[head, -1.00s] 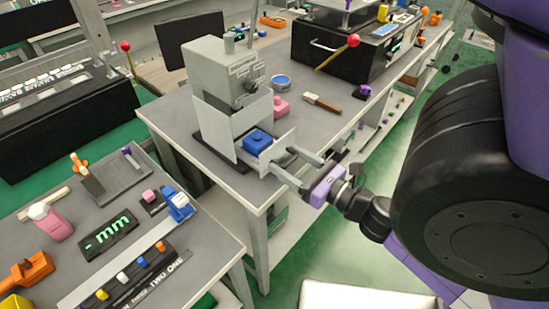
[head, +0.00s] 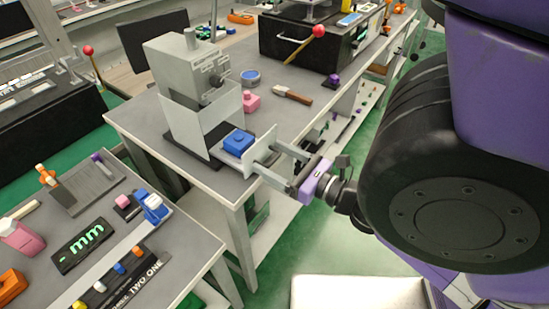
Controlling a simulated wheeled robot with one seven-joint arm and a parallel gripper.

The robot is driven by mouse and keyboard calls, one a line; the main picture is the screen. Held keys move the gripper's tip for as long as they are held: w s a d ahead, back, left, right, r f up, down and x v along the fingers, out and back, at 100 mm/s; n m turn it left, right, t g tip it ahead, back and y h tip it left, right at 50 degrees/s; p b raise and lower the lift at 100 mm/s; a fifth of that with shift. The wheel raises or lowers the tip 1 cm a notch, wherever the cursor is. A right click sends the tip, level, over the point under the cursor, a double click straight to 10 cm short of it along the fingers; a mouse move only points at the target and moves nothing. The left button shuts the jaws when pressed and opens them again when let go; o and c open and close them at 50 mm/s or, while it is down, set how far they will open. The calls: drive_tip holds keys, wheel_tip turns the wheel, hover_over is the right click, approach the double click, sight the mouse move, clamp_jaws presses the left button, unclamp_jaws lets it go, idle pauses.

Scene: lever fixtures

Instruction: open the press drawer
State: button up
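The press (head: 188,68) is a grey boxy machine near the front edge of the grey table. Its drawer (head: 264,147) sticks out to the right at the base, with a pale upright front plate. A blue block (head: 238,142) sits in the drawer behind that plate. My gripper (head: 268,158) is at the outer side of the front plate. Its two long grey fingers are spread apart, one near each side of the plate. I cannot make out a handle between them, or whether the fingertips touch the plate.
A pink block (head: 250,102), a blue round tin (head: 250,76) and a brown-handled brush (head: 292,94) lie behind the press. A black box with a red-knobbed lever (head: 319,31) stands further back. A lower table (head: 205,250) with small fixtures is at left. Green floor shows at centre right.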

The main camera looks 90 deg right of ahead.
drive_tip(key=b+v, duration=0.2)
drive_tip(key=v, duration=0.6)
drive_tip(key=shift+w+d, duration=0.1)
idle(0.4)
drive_tip(key=w+a+m+y+p, duration=0.1)
drive_tip(key=w+a+m, duration=0.35)
drive_tip(key=m, duration=0.85)
drive_tip(key=w+a+m+y+p, duration=0.1)
drive_tip(key=w+a+m+y, duration=0.3)
drive_tip(key=m, duration=0.9)
drive_tip(key=a+f+m+y, duration=0.1)
drive_tip(key=a+m+y, duration=0.2)
drive_tip(key=a, duration=1.2)
drive_tip(key=shift+s+a+m+y+p, duration=0.35)
drive_tip(key=shift+s+y+p, duration=0.1)
drive_tip(key=shift+y, duration=0.35)
